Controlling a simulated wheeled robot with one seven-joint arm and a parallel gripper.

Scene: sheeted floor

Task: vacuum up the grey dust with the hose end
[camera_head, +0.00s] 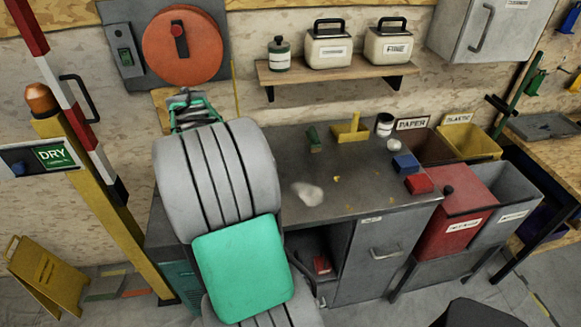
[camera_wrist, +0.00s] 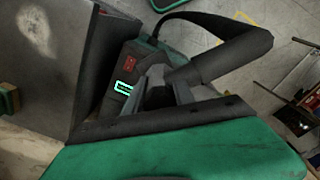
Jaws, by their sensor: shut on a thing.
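The grey dust (camera_head: 308,193) is a pale patch on the dark workbench top (camera_head: 352,185), left of its middle. My gripper (camera_wrist: 168,93) shows in the wrist view, shut on the dark hose end (camera_wrist: 160,97). The thick black hose (camera_wrist: 225,52) bends away to the upper right. Behind it stands the dark green vacuum (camera_wrist: 124,82) with a red switch and a lit green label. Its green side also seems to show in the head view (camera_head: 178,283), left of the bench. My arm hides the gripper in the head view.
On the bench are a yellow holder (camera_head: 350,130), a white-labelled can (camera_head: 384,125), a blue block (camera_head: 405,163) and a red block (camera_head: 419,183). Bins (camera_head: 466,200) stand at right. A yellow barrier post (camera_head: 100,200) and floor sign (camera_head: 47,275) are at left.

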